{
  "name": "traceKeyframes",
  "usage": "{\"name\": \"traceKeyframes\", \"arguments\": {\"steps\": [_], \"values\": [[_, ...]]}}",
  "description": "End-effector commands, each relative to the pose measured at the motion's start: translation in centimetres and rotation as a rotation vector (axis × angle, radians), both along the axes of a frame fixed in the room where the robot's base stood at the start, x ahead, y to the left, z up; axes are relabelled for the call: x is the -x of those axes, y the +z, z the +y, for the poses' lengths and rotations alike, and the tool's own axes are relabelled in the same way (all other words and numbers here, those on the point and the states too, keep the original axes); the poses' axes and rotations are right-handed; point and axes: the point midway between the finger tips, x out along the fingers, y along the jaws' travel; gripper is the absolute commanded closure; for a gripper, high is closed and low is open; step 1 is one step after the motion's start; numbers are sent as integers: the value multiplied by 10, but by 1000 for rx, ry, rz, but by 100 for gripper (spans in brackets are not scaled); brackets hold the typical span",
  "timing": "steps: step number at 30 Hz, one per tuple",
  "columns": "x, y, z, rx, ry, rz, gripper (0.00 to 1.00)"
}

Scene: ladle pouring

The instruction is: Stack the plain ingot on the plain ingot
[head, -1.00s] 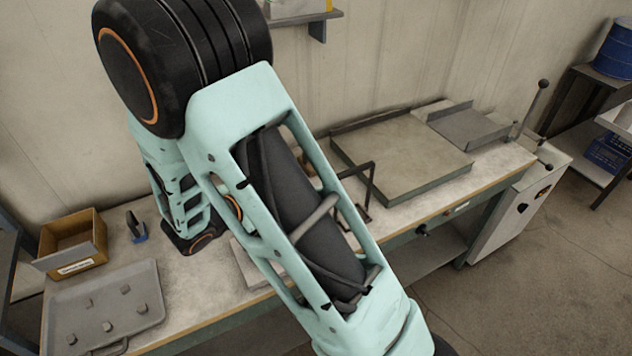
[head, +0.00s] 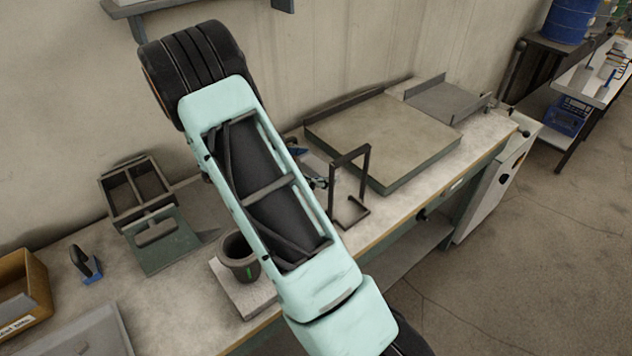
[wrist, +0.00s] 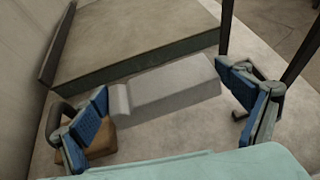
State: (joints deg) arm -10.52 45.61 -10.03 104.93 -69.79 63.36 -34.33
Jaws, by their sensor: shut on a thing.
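In the wrist view a plain grey ingot (wrist: 170,92) lies across the space between the two blue-padded fingertips of my gripper (wrist: 165,88), and my gripper is shut on it. In the head view my gripper (head: 308,167) is mostly hidden behind my arm, with blue finger parts showing beside the dark wire frame. A second plain ingot cannot be made out in either view.
The raised flat plate (head: 385,135) lies beyond the held ingot. A dark wire frame (head: 364,160) stands close to my gripper's right. A dark pot (head: 240,262), a twin-compartment holder (head: 150,240) and a blue-based tool (head: 88,268) stand to the left. A brown block (wrist: 98,143) is by the left finger.

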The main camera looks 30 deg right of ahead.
Motion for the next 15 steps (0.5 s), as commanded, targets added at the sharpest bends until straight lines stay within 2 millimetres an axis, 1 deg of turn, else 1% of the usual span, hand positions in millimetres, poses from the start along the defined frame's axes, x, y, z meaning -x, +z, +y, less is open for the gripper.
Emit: {"name": "traceKeyframes", "arguments": {"steps": [1, 4, 8, 15], "values": [[1, -10, -6, 2, -15, -2, 49], [1, -18, -10, 1, -25, -4, 49], [1, -24, -10, 1, -25, -2, 49], [1, -53, -10, 1, -25, -1, 49]]}}
